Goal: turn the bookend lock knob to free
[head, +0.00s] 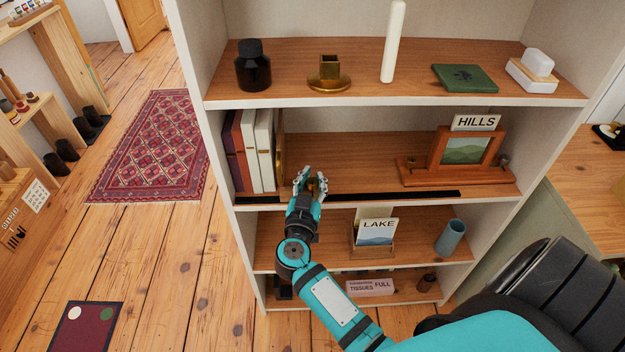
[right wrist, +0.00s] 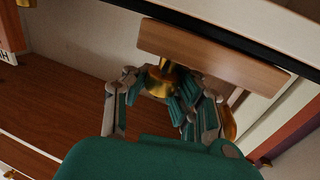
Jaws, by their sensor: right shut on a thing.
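The bookend (head: 280,150) stands on the middle shelf, against the right end of a short row of books. In the right wrist view its wooden part (right wrist: 215,55) runs across the top, with the brass lock knob (right wrist: 162,80) beside it. My right gripper (head: 311,180) is at the front edge of that shelf. In the right wrist view my right gripper (right wrist: 158,92) has its fingers on both sides of the knob, shut on it. The fingers hide part of the knob, and I cannot tell its setting. My left gripper is not in view.
The books (head: 250,150) stand left of the bookend. A black strip (head: 400,196) runs along the shelf's front edge. A wooden picture frame (head: 462,150) with a HILLS sign stands to the right. The shelf between is clear. A LAKE card (head: 376,232) stands on the shelf below.

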